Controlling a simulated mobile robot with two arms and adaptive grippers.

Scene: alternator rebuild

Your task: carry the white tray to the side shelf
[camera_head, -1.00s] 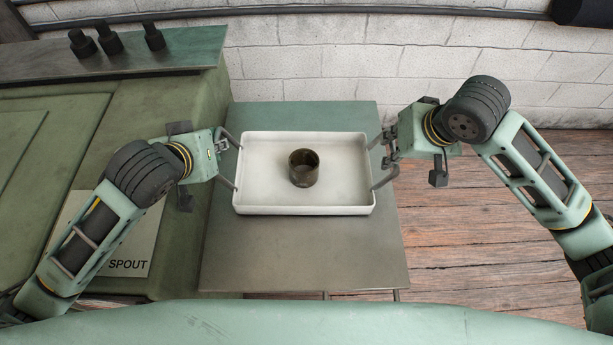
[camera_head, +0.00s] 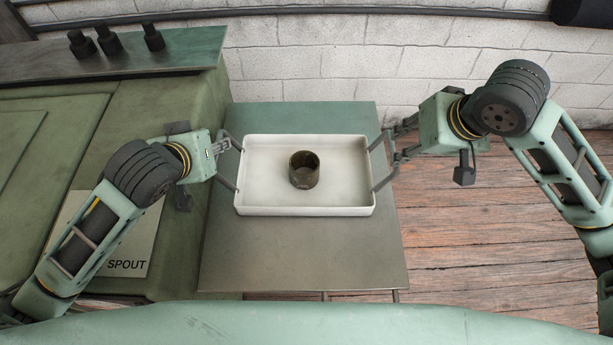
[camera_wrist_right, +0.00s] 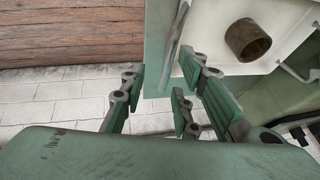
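The white tray (camera_head: 340,205) is level over the grey-green table top, low on it or resting on it. A dark brown metal ring (camera_head: 304,176) stands inside it, also visible in the right wrist view (camera_wrist_right: 247,40). The tray has a thin grey bar handle at each end. My left gripper (camera_head: 222,145) is at the left handle; its closure on the bar is hard to see. My right gripper (camera_head: 398,142) is beside the right handle (camera_wrist_right: 175,45). In the right wrist view its fingers (camera_wrist_right: 166,75) are spread, with a gap between them.
The table top (camera_head: 300,260) has bare room in front of the tray. A green bench (camera_head: 185,225) with a plate marked SPOUT (camera_head: 125,235) is at the left. Several black knobs (camera_head: 110,42) stand behind. A white brick wall (camera_head: 330,60) closes the back; wooden floor (camera_head: 480,230) lies right.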

